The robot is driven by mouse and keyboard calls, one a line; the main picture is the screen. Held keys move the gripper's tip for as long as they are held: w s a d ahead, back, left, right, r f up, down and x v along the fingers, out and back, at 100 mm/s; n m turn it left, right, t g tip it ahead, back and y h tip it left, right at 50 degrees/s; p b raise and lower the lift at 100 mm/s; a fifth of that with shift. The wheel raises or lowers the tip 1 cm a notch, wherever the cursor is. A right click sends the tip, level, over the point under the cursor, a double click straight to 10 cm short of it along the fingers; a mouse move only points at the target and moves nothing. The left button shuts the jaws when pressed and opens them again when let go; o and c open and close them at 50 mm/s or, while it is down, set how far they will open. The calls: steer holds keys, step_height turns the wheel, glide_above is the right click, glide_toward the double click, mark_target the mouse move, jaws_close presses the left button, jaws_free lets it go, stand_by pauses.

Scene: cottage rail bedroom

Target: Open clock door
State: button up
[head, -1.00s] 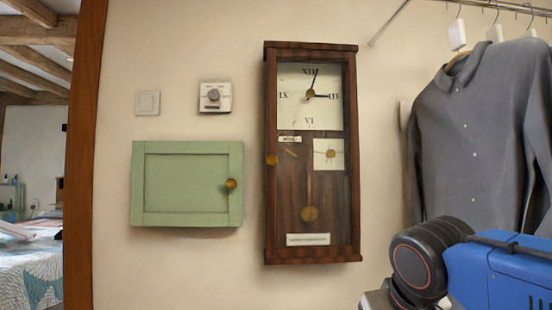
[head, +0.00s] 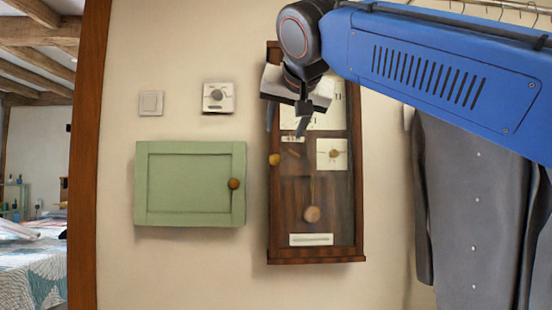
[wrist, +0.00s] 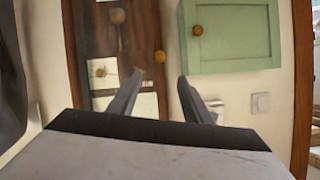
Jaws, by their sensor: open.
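The wall clock (head: 273,225) is a tall dark wooden case with a glass-fronted door (head: 335,205), which looks shut. Its small brass knob (head: 274,160) is on the door's left edge. My gripper (head: 287,122) is open and empty in front of the clock's upper left, just above the knob in the head view, and hides part of the dial. The wrist view is turned upside down. There the knob (wrist: 159,56) appears between and just beyond the two open fingertips (wrist: 160,80), apart from them. The pendulum (head: 312,214) shows through the glass.
A green wall cabinet (head: 190,185) with a round knob (head: 234,183) hangs left of the clock. A thermostat (head: 218,97) and a light switch (head: 151,103) are above it. Wall between cabinet and clock is bare.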

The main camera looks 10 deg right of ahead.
mark_target(275, 159)
steer(key=x, duration=1.7)
steer(key=shift+s, duration=0.1)
jaws_close()
